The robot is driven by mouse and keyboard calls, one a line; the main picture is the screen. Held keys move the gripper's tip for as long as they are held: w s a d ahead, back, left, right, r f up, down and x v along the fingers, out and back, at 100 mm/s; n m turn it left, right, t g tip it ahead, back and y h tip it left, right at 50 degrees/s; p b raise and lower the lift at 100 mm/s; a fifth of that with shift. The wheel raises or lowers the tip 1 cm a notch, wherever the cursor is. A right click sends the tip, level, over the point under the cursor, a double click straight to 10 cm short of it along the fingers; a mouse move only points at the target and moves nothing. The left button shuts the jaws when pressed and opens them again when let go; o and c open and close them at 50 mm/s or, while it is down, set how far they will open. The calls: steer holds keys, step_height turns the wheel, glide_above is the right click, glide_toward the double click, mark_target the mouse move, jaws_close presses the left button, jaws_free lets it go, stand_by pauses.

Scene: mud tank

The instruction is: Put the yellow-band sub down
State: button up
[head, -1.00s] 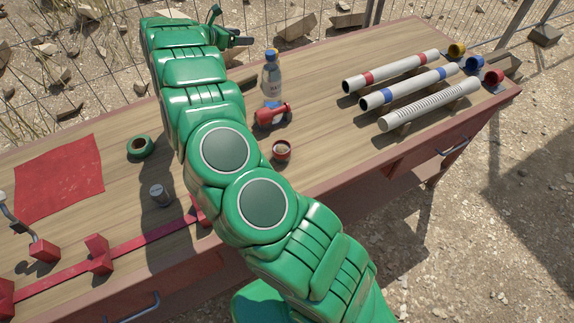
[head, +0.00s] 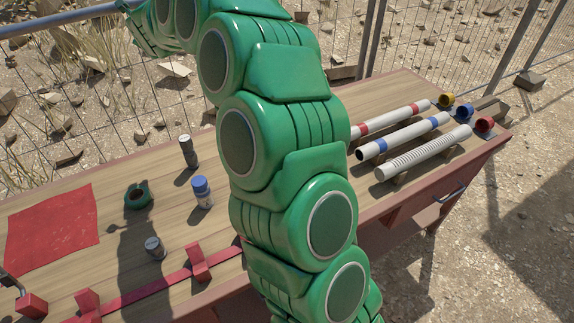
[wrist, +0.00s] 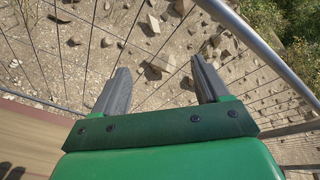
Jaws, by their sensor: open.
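My gripper (wrist: 160,70) is open in the wrist view, with nothing between its two grey fingers. It points over fence wire and stony ground, with the wooden bench top (wrist: 30,125) at the left edge. I cannot pick out a sub with a yellow band in any view. A short grey cylinder (head: 155,248) stands nearer the front. My arm crosses the middle of the head view and hides part of the bench.
A blue-capped jar (head: 202,192), a green ring (head: 138,195) and a red cloth (head: 50,232) are on the left half. Three pale tubes (head: 425,155) lie at the right. A red rail (head: 150,285) runs along the front, and a wire fence (head: 110,110) stands behind.

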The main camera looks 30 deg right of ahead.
steer(key=s+a+r+n+g+y, duration=0.25)
steer(key=s+a+n+y, duration=0.25)
steer(key=s+a+n, duration=0.4)
steer(key=s+a+f+n+g+y, duration=0.1)
steer(key=s+f+n+g+y, duration=0.2)
steer(key=s+n, duration=1)
steer(key=s+d+f+n+g+h, duration=0.2)
steer(key=s+d+f+g, duration=0.1)
steer(key=s, duration=1.2)
steer(key=s+d+f+n+g+h, duration=0.2)
steer(key=s+d, duration=0.6)
steer(key=s, duration=0.8)
steer(key=s+d+f+n+g+h, duration=0.2)
steer(key=s+d+f+g, duration=0.3)
steer(key=s, duration=1.1)
step_height(320, 180, down, 2)
steer(key=shift+d+f+g+h, duration=0.1)
steer(key=shift+d+g+h, duration=0.25)
steer(key=shift+h, duration=0.25)
